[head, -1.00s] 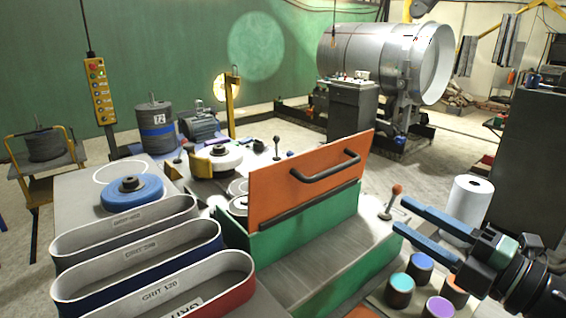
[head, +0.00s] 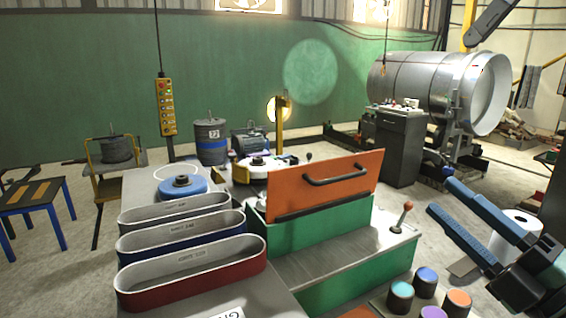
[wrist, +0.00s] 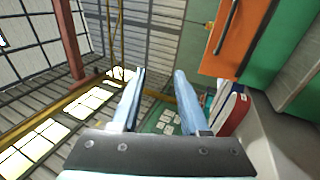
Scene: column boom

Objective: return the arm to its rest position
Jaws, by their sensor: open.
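My gripper (head: 450,208) is at the right side of the head view. Its two blue fingers are apart and nothing is between them. It hangs in the air to the right of the red-knobbed lever (head: 403,217) on the green machine (head: 330,240), apart from it. In the wrist view my gripper (wrist: 158,72) also shows with both fingers spread, against the wall, windows and roof behind. The orange panel (wrist: 240,38) with its dark handle shows at the upper right there, and the orange panel (head: 325,185) stands upright on the machine in the head view.
Several coloured cylinders (head: 428,276) stand below my gripper. A white roll (head: 513,232) is beside it, partly hidden. Abrasive belts (head: 190,270) lie at left. A dark cabinet (head: 399,148) and a large metal drum (head: 425,88) stand behind. Some floor is open between machine and cabinet.

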